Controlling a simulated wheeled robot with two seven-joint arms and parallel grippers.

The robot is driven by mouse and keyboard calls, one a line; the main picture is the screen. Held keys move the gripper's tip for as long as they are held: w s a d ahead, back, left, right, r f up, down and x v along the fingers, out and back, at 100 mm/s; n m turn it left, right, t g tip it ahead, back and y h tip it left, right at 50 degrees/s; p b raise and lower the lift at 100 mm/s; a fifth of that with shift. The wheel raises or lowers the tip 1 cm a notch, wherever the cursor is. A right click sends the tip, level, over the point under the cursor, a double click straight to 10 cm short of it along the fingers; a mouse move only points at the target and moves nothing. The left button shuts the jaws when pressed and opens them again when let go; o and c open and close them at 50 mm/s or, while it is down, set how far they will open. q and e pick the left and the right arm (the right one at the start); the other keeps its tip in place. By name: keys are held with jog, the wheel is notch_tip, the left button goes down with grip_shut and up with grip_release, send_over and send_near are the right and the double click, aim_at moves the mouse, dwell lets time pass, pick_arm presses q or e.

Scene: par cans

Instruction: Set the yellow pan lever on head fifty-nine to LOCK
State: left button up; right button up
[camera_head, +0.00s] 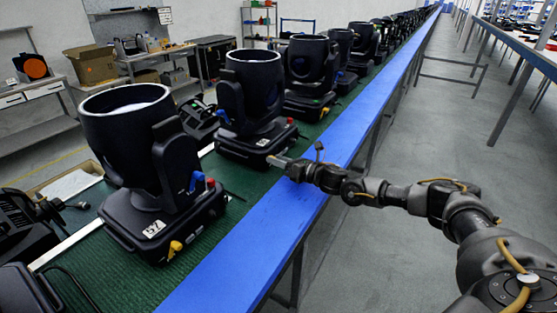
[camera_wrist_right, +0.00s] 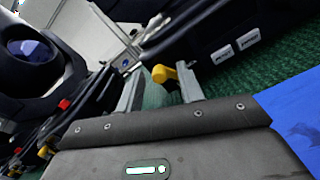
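A row of black moving-head lights stands on a green mat. My right gripper (camera_head: 273,160) reaches in from the right to the base of the second light (camera_head: 245,150) from the front, whose number I cannot read. In the right wrist view the gripper (camera_wrist_right: 161,84) is open. The yellow lever (camera_wrist_right: 162,74) shows between its fingertips, close to the right-hand finger; I cannot tell whether they touch. The lever's lock marking is not readable. The nearest light (camera_head: 130,125) has a label that seems to read 57 and its own yellow lever (camera_head: 175,247). My left gripper is not in view.
The bench has a blue front edge (camera_head: 262,235) under my right forearm. A red knob (camera_head: 210,182) and a blue knob (camera_head: 196,178) sit on the nearest light. More lights continue behind.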

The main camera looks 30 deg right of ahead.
aim_at(274, 153)
jog(key=shift+c, duration=0.3)
grip_shut()
jog(key=shift+m, duration=0.4)
jog(key=shift+w+d+m+b, duration=0.1)
jog(key=shift+d+m+b, duration=0.2)
jog(key=shift+m+b, duration=0.5)
jog(key=m, duration=0.2)
jog(key=m+b, duration=0.1)
jog(key=m, duration=0.1)
jog(key=shift+w+d+r, duration=0.1)
jog(key=shift+w+d, duration=0.15)
jog(key=shift+d, duration=0.15)
jog(key=m, duration=0.3)
jog(key=shift+w+d+b, duration=0.25)
jog(key=shift+d+b, duration=0.1)
jog(key=shift+d, duration=0.05)
jog(key=shift+w+d+m, duration=0.15)
jog(key=shift+d+m, duration=0.1)
jog(key=shift+m, duration=1.05)
